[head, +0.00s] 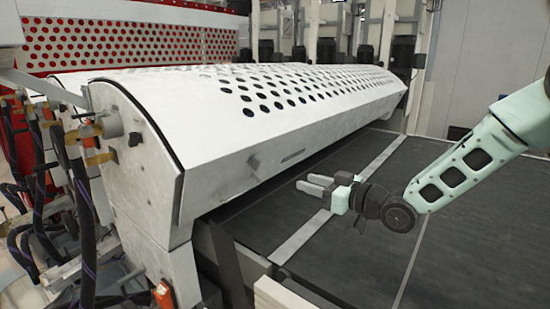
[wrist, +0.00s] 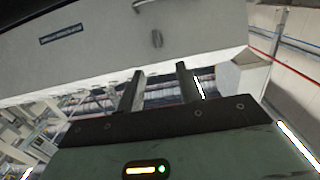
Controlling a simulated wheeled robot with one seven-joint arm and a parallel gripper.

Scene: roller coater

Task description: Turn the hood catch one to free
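The white hood (head: 225,140) is a long curved cover with rows of round holes. A small grey catch (wrist: 157,38) shows on the hood's plain face in the wrist view, just beyond my fingertips. It looks like a short upright handle; how far it is turned I cannot tell. A faint grey mark (head: 253,161) in the head view may be the same catch. My gripper (head: 307,183) is open and empty, right of the hood's lower front edge and above the dark belt. In the wrist view its two fingers (wrist: 161,78) stand apart, touching nothing.
A dark label (head: 293,155) is on the hood face, also in the wrist view (wrist: 61,34). The dark conveyor belt (head: 345,245) has light strips and is otherwise clear. Hoses (head: 85,215) and fittings crowd the hood's left end.

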